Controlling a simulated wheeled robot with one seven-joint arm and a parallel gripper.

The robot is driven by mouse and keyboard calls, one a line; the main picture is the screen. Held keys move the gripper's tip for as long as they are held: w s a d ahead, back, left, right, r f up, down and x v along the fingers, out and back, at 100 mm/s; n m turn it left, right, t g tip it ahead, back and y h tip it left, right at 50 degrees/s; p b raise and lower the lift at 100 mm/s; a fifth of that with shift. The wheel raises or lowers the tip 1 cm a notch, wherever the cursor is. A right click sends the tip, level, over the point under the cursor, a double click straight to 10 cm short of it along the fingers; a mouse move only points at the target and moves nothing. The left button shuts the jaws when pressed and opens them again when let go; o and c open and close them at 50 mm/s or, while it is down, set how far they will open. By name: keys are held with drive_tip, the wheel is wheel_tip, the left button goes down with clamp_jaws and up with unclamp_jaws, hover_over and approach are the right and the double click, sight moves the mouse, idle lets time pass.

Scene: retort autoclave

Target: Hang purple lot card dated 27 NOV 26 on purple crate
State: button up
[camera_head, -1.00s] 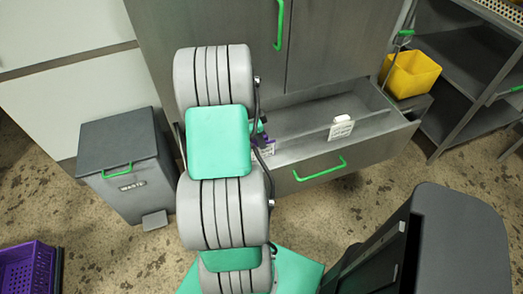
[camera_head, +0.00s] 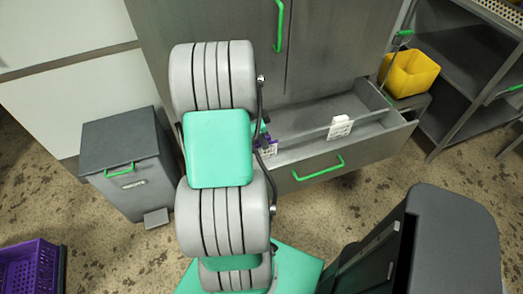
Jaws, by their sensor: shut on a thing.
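A purple card (camera_head: 267,143) with a white printed face shows just right of my arm, at the left end of the open drawer. Its print is too small to read. My gripper (camera_head: 262,131) is mostly hidden behind my green and grey arm; it is shut on the purple card. The purple crate (camera_head: 28,268) stands on the floor at the lower left, cut by the picture edge, well away from my gripper.
The open drawer (camera_head: 317,166) holds a white card stack (camera_head: 340,126) near its middle. A grey waste bin (camera_head: 128,165) stands left of my arm. A yellow bin (camera_head: 411,74) is at the upper right, beside metal shelves (camera_head: 470,70). Speckled floor is clear between crate and bin.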

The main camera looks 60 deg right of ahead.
drive_tip(key=shift+s+a+r+p, duration=0.3)
drive_tip(key=shift+s+a+p, duration=0.05)
drive_tip(key=shift+s+a, duration=0.45)
drive_tip(key=shift+s+a+r+p, duration=0.3)
drive_tip(key=shift+s+a, duration=0.45)
idle(0.8)
